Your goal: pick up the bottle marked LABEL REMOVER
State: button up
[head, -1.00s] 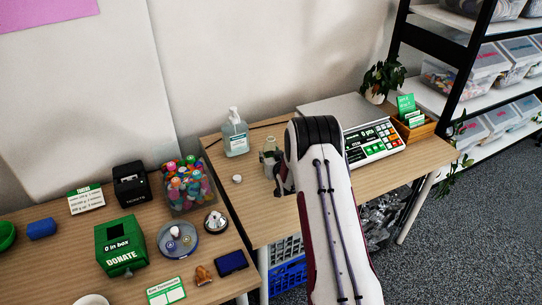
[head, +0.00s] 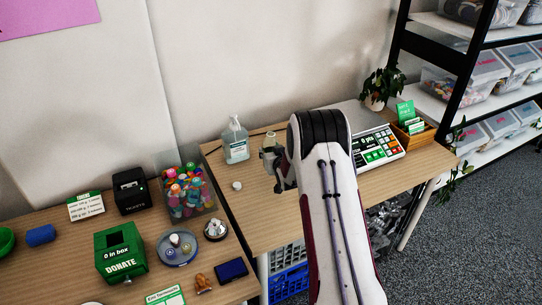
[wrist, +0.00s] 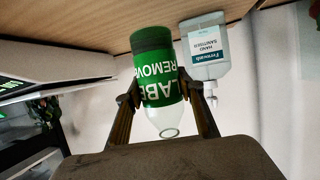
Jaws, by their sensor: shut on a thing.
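The LABEL REMOVER bottle (wrist: 165,85) has a green label with white letters, a dark end and a clear neck end. It shows upside down in the wrist view, between both fingers. My gripper (wrist: 170,98) is shut on it around the label. In the head view the bottle (head: 269,141) shows just left of my arm, with its lower part partly covered by my gripper (head: 277,161). It looks upright and slightly raised over the wooden table, but the gap under it is not clear.
A hand sanitizer bottle (head: 236,141) stands close behind and left of it, and a small white cap (head: 237,186) lies in front. A counting scale (head: 378,146) is to the right. A tub of colourful items (head: 187,190) stands left on the neighbouring table.

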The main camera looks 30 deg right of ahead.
aim_at(272, 142)
jog(key=shift+r, duration=2.15)
jog(key=shift+r, duration=0.2)
jog(key=shift+f, duration=0.1)
